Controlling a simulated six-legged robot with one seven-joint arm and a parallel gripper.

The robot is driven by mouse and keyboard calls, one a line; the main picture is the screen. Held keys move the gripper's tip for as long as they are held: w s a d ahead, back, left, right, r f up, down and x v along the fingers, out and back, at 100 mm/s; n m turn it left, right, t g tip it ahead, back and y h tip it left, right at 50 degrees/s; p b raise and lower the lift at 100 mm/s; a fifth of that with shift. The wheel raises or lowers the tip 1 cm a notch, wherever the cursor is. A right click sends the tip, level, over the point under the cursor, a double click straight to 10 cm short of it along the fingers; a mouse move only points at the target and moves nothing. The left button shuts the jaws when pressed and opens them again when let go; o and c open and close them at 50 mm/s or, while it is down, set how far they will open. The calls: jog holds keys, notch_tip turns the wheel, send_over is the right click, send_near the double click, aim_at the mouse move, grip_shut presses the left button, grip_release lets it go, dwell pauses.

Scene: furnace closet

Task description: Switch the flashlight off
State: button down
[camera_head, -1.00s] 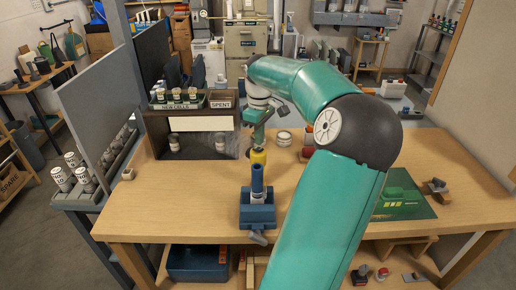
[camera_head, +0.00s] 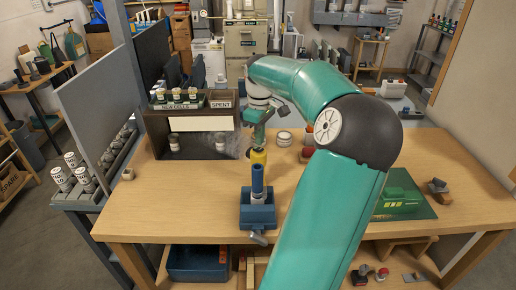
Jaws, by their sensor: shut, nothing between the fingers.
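An upright blue tube (camera_head: 257,180) with a yellow collar (camera_head: 259,157) at its top stands in a blue holder (camera_head: 258,215) on the wooden bench. It looks like the flashlight, but its switch is too small to make out and I cannot tell whether it is lit. My gripper (camera_head: 257,149) is shut and empty, pointing down at the yellow top from behind it. The fingertips are small and partly hidden, so I cannot tell whether they touch it.
A dark box with a pale panel (camera_head: 201,124) stands behind left, with labelled trays on top. Round tins (camera_head: 284,137) stand behind right. A green mat (camera_head: 413,209) with a green case lies right. My arm hides the bench's middle right. The front left bench (camera_head: 170,205) is clear.

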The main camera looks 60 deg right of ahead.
aim_at(260, 149)
jog(key=shift+f, duration=1.25)
dwell(1.1)
jog(key=shift+r, duration=3.55)
jog(key=shift+s, duration=0.1)
